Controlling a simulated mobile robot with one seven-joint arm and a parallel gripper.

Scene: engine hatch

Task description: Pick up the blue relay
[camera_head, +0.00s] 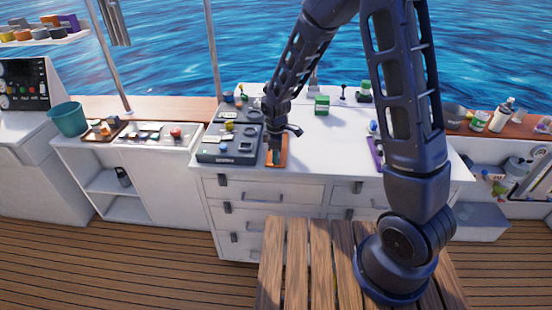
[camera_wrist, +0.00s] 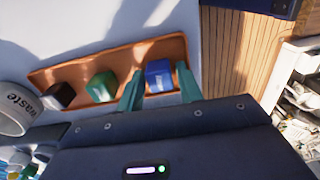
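The blue relay (camera_wrist: 159,75) is a small blue block near one end of an orange-brown tray (camera_wrist: 122,55) in the wrist view. My gripper (camera_wrist: 160,88) is open, with one teal finger on each side of the relay. A small gap shows between the relay and each finger, and I see no grip on it. A green block (camera_wrist: 101,87) and a dark block (camera_wrist: 58,95) sit in the same tray. In the head view my gripper (camera_head: 275,153) points down over the orange tray (camera_head: 283,162) on the white counter; the relay cannot be made out there.
In the head view a dark grey panel (camera_head: 228,148) lies just left of the tray. The white counter (camera_head: 330,150) to the right is mostly clear. A purple tray (camera_head: 375,152) is partly behind my arm.

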